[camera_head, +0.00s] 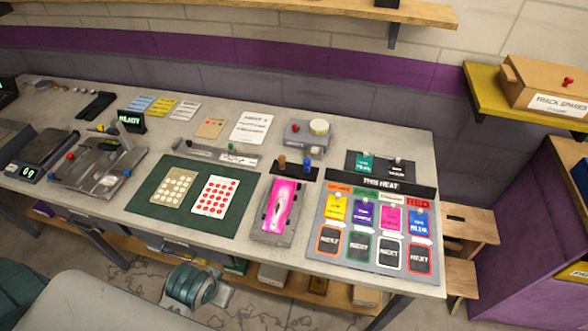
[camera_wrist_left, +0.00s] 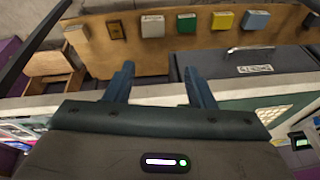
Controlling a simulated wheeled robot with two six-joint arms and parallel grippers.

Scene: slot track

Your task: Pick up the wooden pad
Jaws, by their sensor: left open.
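A small brown block that looks like the wooden pad (camera_head: 318,285) lies on the low shelf under the bench in the head view, between two whitish blocks. In the left wrist view the same brown block (camera_wrist_left: 117,31) shows at the upper left, with a darker patch on its top. My left gripper (camera_wrist_left: 159,84) is open and empty, its two dark blue fingers apart. The block lies beyond the fingertips and to their left, apart from them. The left fingers cannot be made out in the head view. My right gripper is in neither view.
The bench top (camera_head: 150,215) overhangs the shelf. A wooden stool (camera_head: 470,225) stands right of the bench.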

